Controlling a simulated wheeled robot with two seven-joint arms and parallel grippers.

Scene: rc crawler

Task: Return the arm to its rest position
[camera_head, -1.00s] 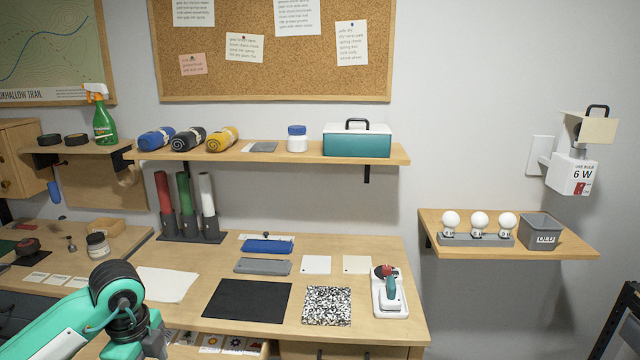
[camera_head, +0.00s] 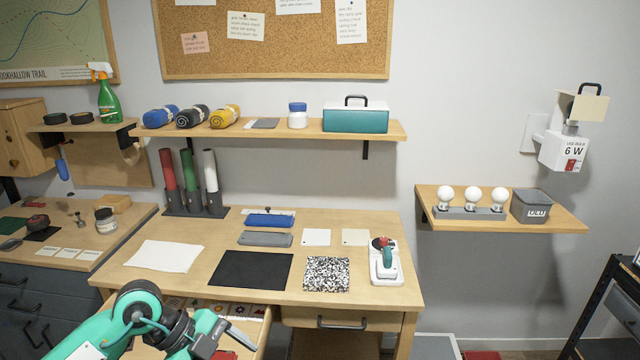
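My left arm (camera_head: 130,315) is teal and black and comes in from the bottom left. It reaches over an open drawer (camera_head: 262,345) under the front of the workbench. My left gripper (camera_head: 238,340) is at the bottom edge of the view, above the drawer. A grey finger shows, but part of the gripper is cut off, so its opening is unclear. I see nothing clearly held in it. My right arm and gripper are not in view.
The workbench (camera_head: 140,280) carries a black mat (camera_head: 250,269), a speckled pad (camera_head: 327,274) and a red-and-teal tool on a white base (camera_head: 386,262). Several picture cards (camera_head: 215,307) lie in the drawer. A right shelf holds white bulbs (camera_head: 472,198) and a grey bin (camera_head: 531,207).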

